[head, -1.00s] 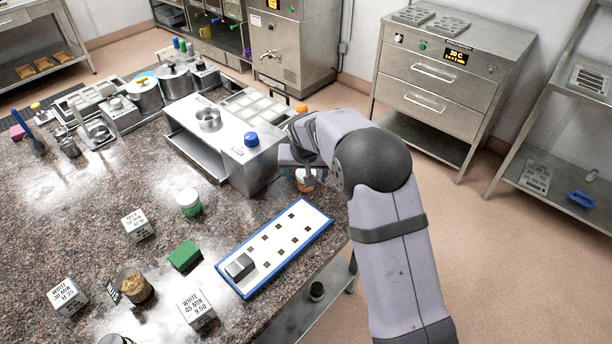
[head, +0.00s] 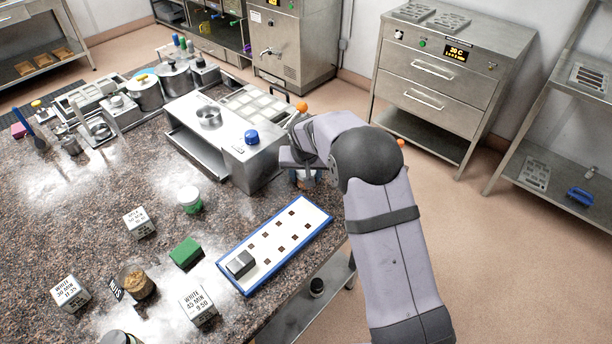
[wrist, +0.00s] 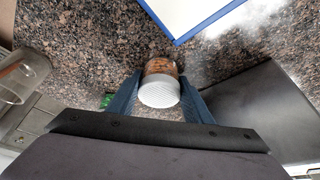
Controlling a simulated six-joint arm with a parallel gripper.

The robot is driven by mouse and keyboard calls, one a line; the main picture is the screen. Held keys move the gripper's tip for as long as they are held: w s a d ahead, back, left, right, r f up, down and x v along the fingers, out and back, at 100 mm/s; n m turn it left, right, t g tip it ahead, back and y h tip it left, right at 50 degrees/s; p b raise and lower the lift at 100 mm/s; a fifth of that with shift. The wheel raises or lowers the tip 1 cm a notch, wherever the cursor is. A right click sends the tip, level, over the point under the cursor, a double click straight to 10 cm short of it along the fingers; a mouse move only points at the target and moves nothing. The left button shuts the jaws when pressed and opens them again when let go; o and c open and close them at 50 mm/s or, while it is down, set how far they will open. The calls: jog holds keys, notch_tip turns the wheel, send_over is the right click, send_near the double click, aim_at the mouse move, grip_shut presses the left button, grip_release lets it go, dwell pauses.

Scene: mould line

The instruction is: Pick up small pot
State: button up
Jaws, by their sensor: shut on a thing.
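The small pot (wrist: 160,92) is a little jar with a white ribbed lid and orange-brown contents. In the wrist view it sits between the two blue fingers of my gripper (wrist: 162,84), which are shut on it. The lid faces the wrist camera. In the head view my gripper (head: 304,178) is at the right edge of the granite worktop, beside the steel machine and beyond the far end of the blue-edged white board. The arm and fingers mostly hide the pot there. I cannot tell whether it touches the worktop.
The blue-edged white board (head: 314,214) with square holes lies just nearer, a grey block (head: 240,264) at its near end. The steel machine (head: 262,168) with a blue knob stands close left. A green-labelled jar (head: 190,200), green block (head: 186,252) and labelled cubes stand further left.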

notch_tip(320, 180, up, 10)
jog(key=b, duration=0.2)
jog(key=shift+b, duration=0.4)
jog(key=shift+s+a+m, duration=0.3)
jog(key=shift+s+a, duration=0.05)
jog(key=shift+s, duration=0.05)
jog(key=s+a+m+g+h+p, duration=0.1)
jog(key=s+a+m, duration=0.15)
jog(key=s, duration=0.25)
jog(key=s+a+m+h+p, duration=0.1)
jog(key=s+a+m+h, duration=0.1)
jog(key=s+m, duration=0.25)
jog(key=m+g+h+p, duration=0.1)
jog(key=m+g+p, duration=0.2)
jog(key=m+p, duration=0.35)
send_over(290, 247)
jog(key=a+b, duration=0.2)
jog(key=shift+m, duration=0.95)
jog(key=shift+s+d+f, duration=0.1)
jog(key=shift+f, duration=1.65)
jog(key=shift+d+f, duration=0.1)
jog(key=shift+f, duration=2.1)
